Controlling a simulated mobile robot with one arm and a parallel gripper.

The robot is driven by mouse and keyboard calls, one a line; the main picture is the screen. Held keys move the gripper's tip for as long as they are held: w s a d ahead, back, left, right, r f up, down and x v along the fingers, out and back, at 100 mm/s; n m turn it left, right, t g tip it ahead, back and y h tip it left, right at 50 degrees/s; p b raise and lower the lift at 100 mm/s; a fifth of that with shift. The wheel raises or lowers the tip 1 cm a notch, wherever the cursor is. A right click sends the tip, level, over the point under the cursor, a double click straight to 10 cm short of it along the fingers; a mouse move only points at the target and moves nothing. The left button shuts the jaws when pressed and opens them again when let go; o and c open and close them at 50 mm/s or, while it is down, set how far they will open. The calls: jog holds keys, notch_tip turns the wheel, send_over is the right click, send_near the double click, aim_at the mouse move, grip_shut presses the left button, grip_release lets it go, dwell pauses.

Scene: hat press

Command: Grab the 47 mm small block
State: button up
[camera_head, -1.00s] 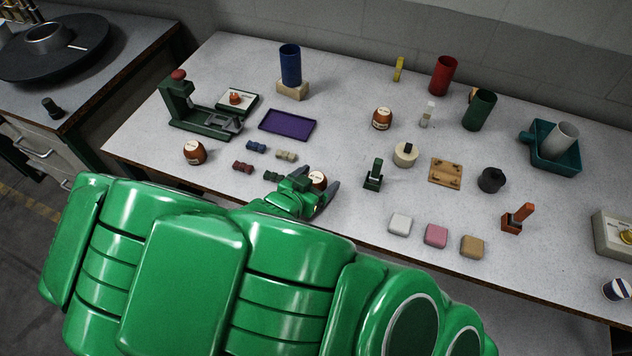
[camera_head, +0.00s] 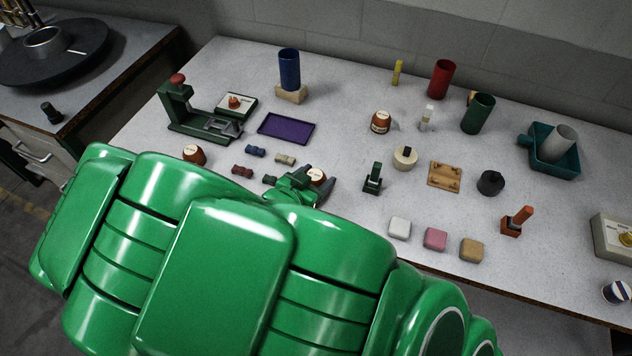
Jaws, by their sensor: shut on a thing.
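A brown rounded block (camera_head: 317,176) with a white label on top is between the dark fingers of my gripper (camera_head: 314,187), near the front edge of the table. My gripper is shut on it. My green arm and the fingers hide its lower part, so I cannot tell whether it touches the table. Its label is too small to read. Two similar brown blocks with white labels stand apart: one at the left (camera_head: 194,155) and one farther back in the middle (camera_head: 381,122).
Small coloured pieces (camera_head: 255,150) and a purple tray (camera_head: 287,128) lie left of and behind my gripper. A small dark green stand (camera_head: 373,178) is close on its right. White, pink and tan blocks (camera_head: 435,239) line the front edge. A green press (camera_head: 195,115) stands back left.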

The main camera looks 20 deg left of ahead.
aim_at(316, 173)
jog(key=shift+r, duration=3.75)
